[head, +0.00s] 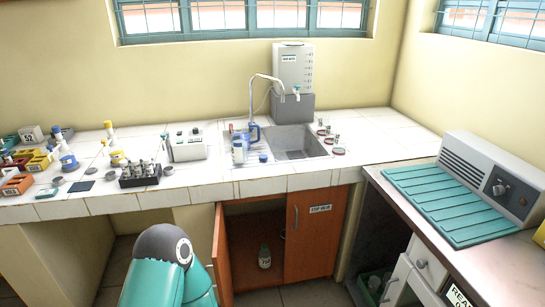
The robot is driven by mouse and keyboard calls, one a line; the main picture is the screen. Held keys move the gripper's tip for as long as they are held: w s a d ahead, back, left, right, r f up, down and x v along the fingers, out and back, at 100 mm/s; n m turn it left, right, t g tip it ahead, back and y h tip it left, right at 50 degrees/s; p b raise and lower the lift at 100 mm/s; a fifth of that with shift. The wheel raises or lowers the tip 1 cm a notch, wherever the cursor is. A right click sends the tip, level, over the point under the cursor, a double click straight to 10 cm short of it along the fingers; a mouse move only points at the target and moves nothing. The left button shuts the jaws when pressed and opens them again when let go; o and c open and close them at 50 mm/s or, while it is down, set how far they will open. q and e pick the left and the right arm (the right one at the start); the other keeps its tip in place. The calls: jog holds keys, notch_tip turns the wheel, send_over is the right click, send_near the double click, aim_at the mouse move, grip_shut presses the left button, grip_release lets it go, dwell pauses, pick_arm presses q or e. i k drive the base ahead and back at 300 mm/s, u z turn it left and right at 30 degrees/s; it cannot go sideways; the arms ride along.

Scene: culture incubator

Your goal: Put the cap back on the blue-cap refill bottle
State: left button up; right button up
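A clear bottle-like vessel with blue parts (239,150) stands upright on the white counter, left of the sink. A small blue cap-like piece (263,158) lies on the counter just right of it, apart from it. A blue handled piece (255,132) shows just behind them. I cannot tell at this size whether the vessel's mouth is open. A pale bottle with a dark label (264,257) stands inside the open lower cabinet; its top is too small to read. Neither gripper is in view. Only a teal and grey link of my arm shows at the bottom left.
A sink (295,142) with a tap and a water dispenser (293,70) is behind. The orange cabinet door (222,262) stands open. Left counter holds a tube rack (139,175), a grey device (187,144) and yellow-topped bottles. A grey machine (488,183) stands at right.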

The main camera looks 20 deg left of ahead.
aim_at(238, 140)
jog(key=i, duration=0.9)
jog(key=u, duration=0.05)
